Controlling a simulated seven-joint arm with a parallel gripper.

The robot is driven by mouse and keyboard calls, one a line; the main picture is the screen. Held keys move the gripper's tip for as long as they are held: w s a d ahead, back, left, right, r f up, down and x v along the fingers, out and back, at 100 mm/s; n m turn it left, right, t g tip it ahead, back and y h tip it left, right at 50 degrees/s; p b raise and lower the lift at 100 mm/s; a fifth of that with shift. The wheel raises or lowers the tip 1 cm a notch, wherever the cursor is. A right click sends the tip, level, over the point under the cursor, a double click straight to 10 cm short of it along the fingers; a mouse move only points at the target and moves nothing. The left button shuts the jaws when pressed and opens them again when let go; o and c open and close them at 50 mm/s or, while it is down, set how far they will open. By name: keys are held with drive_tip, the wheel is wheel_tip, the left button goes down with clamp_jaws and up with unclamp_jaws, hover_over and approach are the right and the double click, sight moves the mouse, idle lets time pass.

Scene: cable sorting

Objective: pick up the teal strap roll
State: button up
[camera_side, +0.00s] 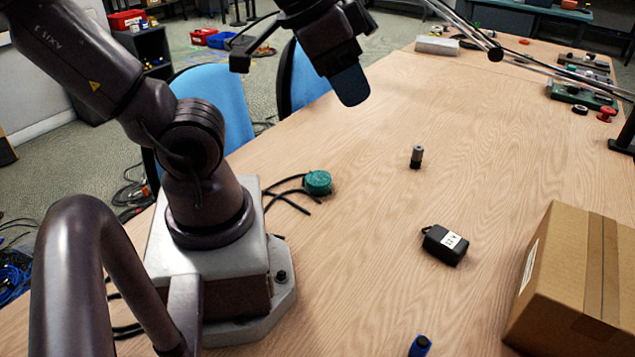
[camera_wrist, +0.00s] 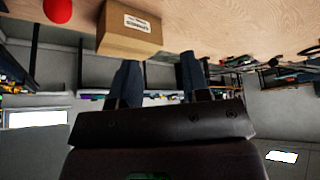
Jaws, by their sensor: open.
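The teal strap roll (camera_side: 318,182) lies on the wooden table in the side view, just right of my arm's base. Black cables run beside it on its left, and I cannot tell whether they touch it. My gripper (camera_side: 349,86) is raised well above the table, beyond the roll in the picture and apart from it. In the wrist view my gripper (camera_wrist: 158,76) shows two dark fingers spread apart with nothing between them. The teal strap roll does not show in the wrist view.
A black adapter (camera_side: 445,244) with a white label, a small grey-black cylinder (camera_side: 416,157) and a blue-capped item (camera_side: 420,346) sit on the table (camera_side: 360,290). A cardboard box (camera_side: 570,275) stands at right. Blue chairs (camera_side: 215,100) line the far left edge.

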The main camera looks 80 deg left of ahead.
drive_tip(key=shift+o, duration=0.2)
drive_tip(key=o, duration=1)
drive_tip(key=shift+c, duration=0.2)
